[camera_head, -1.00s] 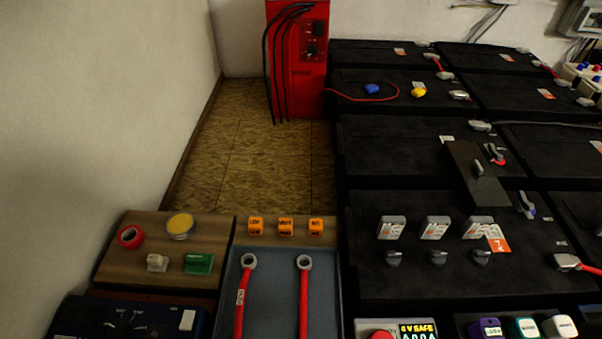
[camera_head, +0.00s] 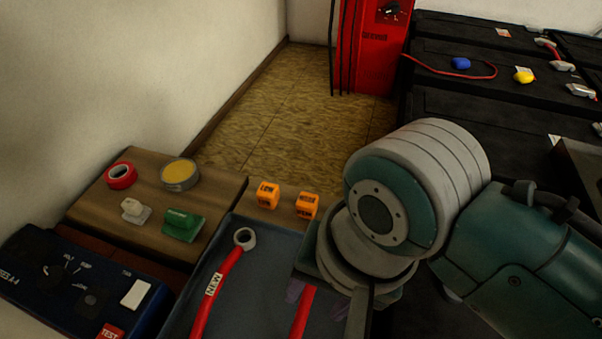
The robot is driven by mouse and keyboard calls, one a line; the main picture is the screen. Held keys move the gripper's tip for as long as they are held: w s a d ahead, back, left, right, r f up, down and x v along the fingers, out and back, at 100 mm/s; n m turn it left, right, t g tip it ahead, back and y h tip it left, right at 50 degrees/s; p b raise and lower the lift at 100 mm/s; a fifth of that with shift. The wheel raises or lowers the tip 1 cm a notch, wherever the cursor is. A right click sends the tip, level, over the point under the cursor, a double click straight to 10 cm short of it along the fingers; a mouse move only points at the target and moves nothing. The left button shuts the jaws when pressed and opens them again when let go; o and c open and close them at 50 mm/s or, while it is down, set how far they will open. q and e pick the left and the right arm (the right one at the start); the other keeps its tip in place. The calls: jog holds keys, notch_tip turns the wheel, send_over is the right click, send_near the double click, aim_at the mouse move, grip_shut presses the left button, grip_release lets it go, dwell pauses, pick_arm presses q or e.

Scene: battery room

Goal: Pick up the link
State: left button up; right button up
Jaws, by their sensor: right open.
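A red link (camera_head: 211,295) with a grey ring end and a white "NEW" tag lies in the grey tray (camera_head: 270,240). A second red link (camera_head: 303,311) lies to its right in the tray. Its upper end is hidden by my right gripper (camera_head: 317,298). The right gripper is open and points down over the second link, with purplish pads near it. Whether the pads touch the link, I cannot tell. My left gripper is not in view.
A wooden board (camera_head: 100,215) at left holds a red tape roll (camera_head: 121,176), a yellow-topped tin (camera_head: 180,174) and a green block (camera_head: 183,225). Orange cubes (camera_head: 268,195) stand behind the tray. A blue meter box (camera_head: 75,285) is at lower left. Black batteries (camera_head: 470,105) fill the right.

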aim_at(304, 313)
jog(key=f, duration=0.1)
jog(key=a+f+b, duration=0.1)
jog(key=f, duration=0.1)
jog(key=f+b, duration=0.1)
jog(key=shift+a+f, duration=0.2)
jog(key=shift+a, duration=0.05)
jog(key=shift+c, duration=0.2)
jog(key=c, duration=0.5)
grip_shut()
